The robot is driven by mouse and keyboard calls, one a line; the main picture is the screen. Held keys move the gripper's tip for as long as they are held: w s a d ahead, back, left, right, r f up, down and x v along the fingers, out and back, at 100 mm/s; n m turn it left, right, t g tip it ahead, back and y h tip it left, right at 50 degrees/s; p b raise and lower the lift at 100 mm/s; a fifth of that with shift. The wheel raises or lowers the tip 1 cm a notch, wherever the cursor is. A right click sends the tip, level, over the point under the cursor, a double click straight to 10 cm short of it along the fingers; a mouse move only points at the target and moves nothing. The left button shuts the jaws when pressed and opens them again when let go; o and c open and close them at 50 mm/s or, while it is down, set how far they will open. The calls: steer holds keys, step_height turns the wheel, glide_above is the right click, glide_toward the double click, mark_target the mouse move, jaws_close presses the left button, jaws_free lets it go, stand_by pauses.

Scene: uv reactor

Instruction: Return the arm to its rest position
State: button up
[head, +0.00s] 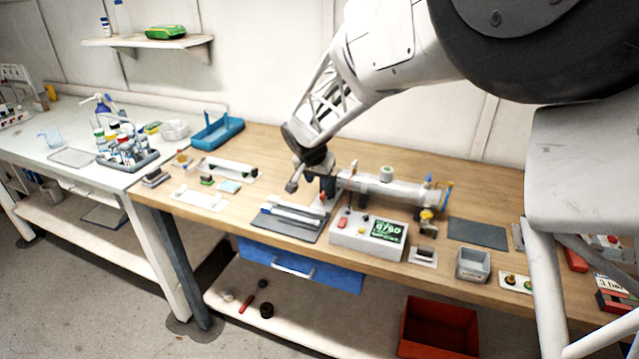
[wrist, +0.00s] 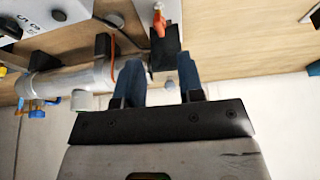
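My arm reaches in from the upper right of the head view, its end low over the wooden bench. My gripper (head: 293,184) is left of the white cylindrical reactor (head: 395,190), which lies on its side on black supports. In the wrist view, my gripper (wrist: 160,72) has two blue-grey fingers spread apart, with nothing visible held between them. The reactor (wrist: 62,82) shows left of the fingers there. A dark block with an orange-red piece (wrist: 159,22) is just beyond the fingertips. I cannot tell whether anything touches them.
A control box (head: 350,238) with a green display stands in front of the reactor. A dark tray (head: 273,228) holds white tubes nearby. A blue holder (head: 218,132), a grey bin (head: 472,265) and a dark mat (head: 478,233) are on the bench. A wall shelf (head: 140,41) is upper left.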

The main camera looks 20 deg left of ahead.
steer(key=shift+s+r, duration=0.1)
steer(key=shift+r, duration=0.05)
stand_by(0.4)
steer(key=s+d+r, duration=0.4)
steer(key=d, duration=0.6)
steer(key=s+d+r+g, duration=0.1)
steer(key=s+d+r, duration=0.3)
steer(key=d, duration=0.6)
steer(key=s+d+r, duration=0.3)
steer(key=d+r, duration=0.1)
steer(key=d, duration=0.7)
steer(key=s+d, duration=0.8)
steer(key=s, duration=0.5)
steer(key=s+d+f+g, duration=0.1)
steer(key=s+d, duration=0.8)
steer(key=s, duration=0.4)
steer(key=shift+d+f, duration=0.2)
steer(key=shift+f, duration=0.05)
